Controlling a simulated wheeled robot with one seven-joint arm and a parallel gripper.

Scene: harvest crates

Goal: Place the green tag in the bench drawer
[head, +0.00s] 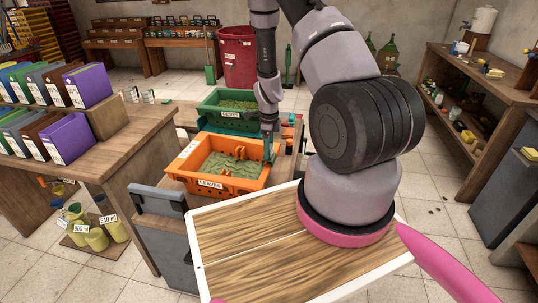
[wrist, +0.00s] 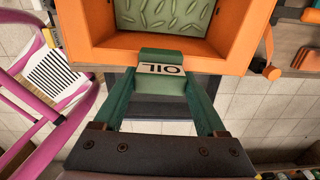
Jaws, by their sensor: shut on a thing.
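The tag is held at the near edge of the orange crate, which is also in the wrist view (wrist: 245,55). In the head view my gripper (head: 268,152) points down at the right end of the orange crate (head: 215,188), labelled LEAVES; I cannot make out the tag there. A dark grey bar-like front (head: 158,200) at the bench's near left may be the drawer; its inside is hidden in the head view.
A green crate (head: 222,126) stands behind the orange one. A wooden-topped panel (head: 240,240) fills the near foreground. Shelves (head: 470,120) stand at the right. Tiled floor lies between.

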